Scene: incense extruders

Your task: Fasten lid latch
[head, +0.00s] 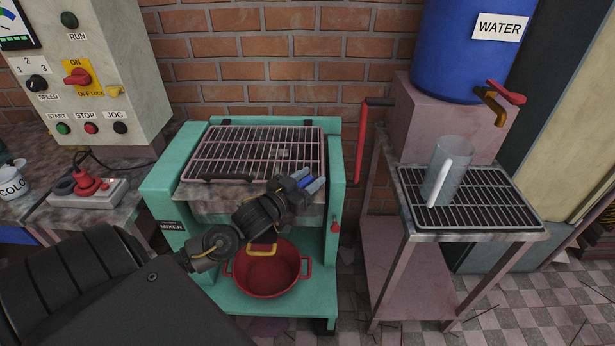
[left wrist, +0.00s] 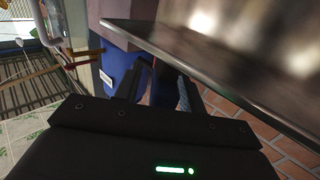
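The teal mixer (head: 158,190) stands in the middle of the head view. Its barred lid (head: 255,150) lies flat across the top, with a dark handle along the front edge. A small red part (head: 335,224) sits on the mixer's right front post; I cannot tell if it is the latch. My left gripper (head: 312,184) is in front of the lid's right front corner, pointing right. In the left wrist view its two fingers (left wrist: 155,90) are apart with nothing between them. My arm and gripper hide part of the mixer's front. My right gripper is out of view.
A red pot (head: 266,268) sits on the mixer's lower shelf. A red crank handle (head: 361,145) rises right of the mixer. A rack stand (head: 410,232) holds a clear jug (head: 445,172) below the blue water barrel (head: 462,45). A control panel (head: 95,60) stands at left.

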